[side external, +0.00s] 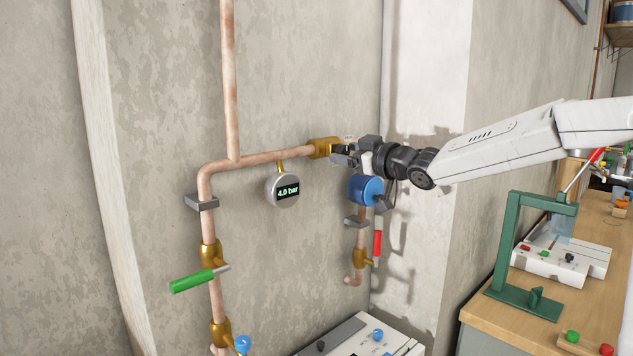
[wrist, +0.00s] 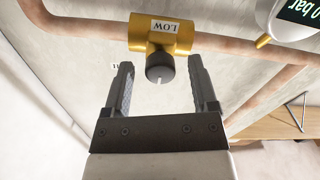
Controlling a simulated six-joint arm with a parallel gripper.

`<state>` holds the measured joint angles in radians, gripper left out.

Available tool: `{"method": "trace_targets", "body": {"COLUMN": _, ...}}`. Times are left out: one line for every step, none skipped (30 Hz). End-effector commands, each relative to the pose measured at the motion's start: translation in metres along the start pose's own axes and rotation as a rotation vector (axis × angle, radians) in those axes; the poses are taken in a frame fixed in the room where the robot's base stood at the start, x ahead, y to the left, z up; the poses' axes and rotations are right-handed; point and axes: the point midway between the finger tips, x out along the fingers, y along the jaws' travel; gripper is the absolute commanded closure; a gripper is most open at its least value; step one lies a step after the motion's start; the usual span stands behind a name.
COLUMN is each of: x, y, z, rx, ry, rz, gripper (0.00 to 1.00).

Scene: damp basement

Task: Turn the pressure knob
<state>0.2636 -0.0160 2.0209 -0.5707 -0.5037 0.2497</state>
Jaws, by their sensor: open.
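The pressure knob (wrist: 160,66) is dark and round, with a white mark on its lower edge in the wrist view. It sits on a brass valve body (wrist: 165,33) with a label reading LOW, upside down there. The brass body also shows in the side view (side external: 322,148), where my gripper hides the knob. My gripper (wrist: 160,74) is open, its fingers on either side of the knob with gaps between. A round gauge (side external: 283,190) on the pipe left of the valve reads 4.0 bar; its edge shows in the wrist view (wrist: 300,14).
Copper pipes (side external: 230,90) run along the wall. A blue round part (side external: 365,190) hangs just below my gripper. A green lever (side external: 192,281) and a red-and-white lever (side external: 377,243) stick out lower down. A workbench (side external: 590,250) with a green frame (side external: 508,250) stands at right.

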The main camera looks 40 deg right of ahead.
Motion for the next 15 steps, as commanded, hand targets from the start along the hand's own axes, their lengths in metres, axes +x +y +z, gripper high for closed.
{"method": "trace_targets", "body": {"x": 0.0024, "y": -0.0001, "z": 0.0, "rx": 0.0, "ry": 0.0, "rz": 0.0, "gripper": 0.25}}
{"method": "trace_targets", "body": {"x": 0.0033, "y": -0.0001, "z": 0.0001, "rx": 0.0, "ry": 0.0, "rz": 0.0, "gripper": 0.25}}
{"method": "trace_targets", "body": {"x": 0.0042, "y": -0.0002, "z": 0.0003, "rx": 0.0, "ry": -0.001, "rz": 0.0, "gripper": 0.25}}
{"method": "trace_targets", "body": {"x": 0.0047, "y": -0.0002, "z": 0.0004, "rx": 0.0, "ry": -0.001, "rz": 0.0, "gripper": 0.25}}
{"method": "trace_targets", "body": {"x": 0.005, "y": -0.0002, "z": 0.0004, "rx": 0.0, "ry": -0.001, "rz": 0.0, "gripper": 0.25}}
{"method": "trace_targets", "body": {"x": 0.0053, "y": -0.0002, "z": 0.0004, "rx": 0.0, "ry": -0.001, "rz": 0.0, "gripper": 0.25}}
{"method": "trace_targets", "body": {"x": 0.0053, "y": -0.0002, "z": 0.0004, "rx": 0.0, "ry": -0.001, "rz": 0.0, "gripper": 0.25}}
{"method": "trace_targets", "body": {"x": 0.0054, "y": -0.0001, "z": 0.0003, "rx": 0.0, "ry": -0.001, "rz": 0.0, "gripper": 0.25}}
{"method": "trace_targets", "body": {"x": 0.0053, "y": -0.0001, "z": 0.0003, "rx": 0.0, "ry": -0.001, "rz": 0.0, "gripper": 0.25}}
{"method": "trace_targets", "body": {"x": 0.0053, "y": -0.0001, "z": 0.0003, "rx": 0.0, "ry": -0.001, "rz": 0.0, "gripper": 0.25}}
{"method": "trace_targets", "body": {"x": 0.0052, "y": -0.0001, "z": 0.0003, "rx": 0.0, "ry": -0.001, "rz": 0.0, "gripper": 0.25}}
{"method": "trace_targets", "body": {"x": 0.0052, "y": -0.0001, "z": 0.0002, "rx": 0.0, "ry": -0.001, "rz": 0.0, "gripper": 0.25}}
{"method": "trace_targets", "body": {"x": 0.0052, "y": -0.0001, "z": 0.0002, "rx": 0.0, "ry": 0.0, "rz": 0.0, "gripper": 0.28}}
{"method": "trace_targets", "body": {"x": 0.0052, "y": -0.0001, "z": 0.0002, "rx": 0.0, "ry": 0.0, "rz": 0.0, "gripper": 0.38}}
{"method": "trace_targets", "body": {"x": 0.0051, "y": -0.0001, "z": 0.0002, "rx": 0.0, "ry": 0.0, "rz": 0.0, "gripper": 0.5}}
